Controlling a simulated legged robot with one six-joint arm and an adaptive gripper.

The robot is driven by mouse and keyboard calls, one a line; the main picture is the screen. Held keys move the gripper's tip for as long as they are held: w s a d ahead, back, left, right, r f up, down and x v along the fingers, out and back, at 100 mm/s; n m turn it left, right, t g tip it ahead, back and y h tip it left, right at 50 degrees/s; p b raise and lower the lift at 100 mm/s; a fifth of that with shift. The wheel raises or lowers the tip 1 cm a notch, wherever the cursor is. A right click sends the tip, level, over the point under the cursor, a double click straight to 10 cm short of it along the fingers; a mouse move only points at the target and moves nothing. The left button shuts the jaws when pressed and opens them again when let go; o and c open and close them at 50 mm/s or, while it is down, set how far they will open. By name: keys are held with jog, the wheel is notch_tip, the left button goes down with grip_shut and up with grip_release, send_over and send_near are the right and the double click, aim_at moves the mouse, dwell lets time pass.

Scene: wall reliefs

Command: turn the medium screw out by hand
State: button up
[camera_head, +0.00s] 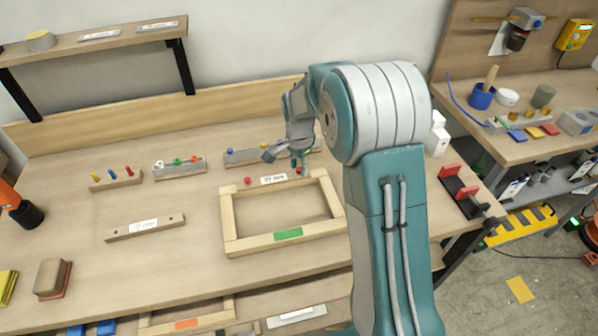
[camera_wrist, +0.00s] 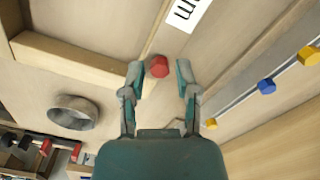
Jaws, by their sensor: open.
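A red screw-like head (camera_wrist: 160,66) with a faceted rim stands between the fingertips in the wrist view, beside the wooden frame and a white label. In the head view a small red spot (camera_head: 298,170) shows right at the fingertips, partly hidden by them. My gripper (camera_head: 285,160) is open; in the wrist view its fingers (camera_wrist: 159,70) stand apart on both sides of the red head, with a gap on the right. Another red head (camera_head: 248,181) sits left of the white label (camera_head: 273,180). I cannot tell which head is the medium screw.
A wooden frame (camera_head: 233,246) lies in front of the gripper. A rail with blue and yellow heads (camera_head: 243,157) runs behind it; its blue head (camera_wrist: 266,86) shows at right.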

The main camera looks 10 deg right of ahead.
jog(key=m, duration=1.5)
grip_shut()
jog(key=n, duration=0.5)
dwell(0.4)
jog(key=n, duration=0.5)
